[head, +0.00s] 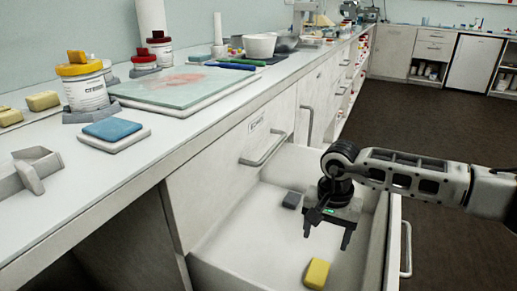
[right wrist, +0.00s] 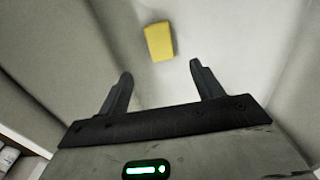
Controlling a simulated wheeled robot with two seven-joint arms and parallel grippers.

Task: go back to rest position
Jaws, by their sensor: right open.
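My right gripper (head: 326,232) hangs over the open drawer (head: 235,247), its fingers pointing down, open and empty. In the right wrist view the two fingers (right wrist: 160,88) are spread apart with nothing between them. A yellow block (head: 317,273) lies on the drawer floor beyond the fingertips, apart from them; it also shows in the right wrist view (right wrist: 159,41). A dark grey block (head: 292,200) lies farther back in the drawer. My left gripper is not in view.
The counter (head: 150,150) left of the drawer holds a glass board (head: 185,85), a blue sponge-like block on a white base (head: 113,130), a labelled tub (head: 85,92) and bowls (head: 259,45). The drawer's front handle (head: 406,248) sticks out right. Dark floor (head: 450,135) beyond is clear.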

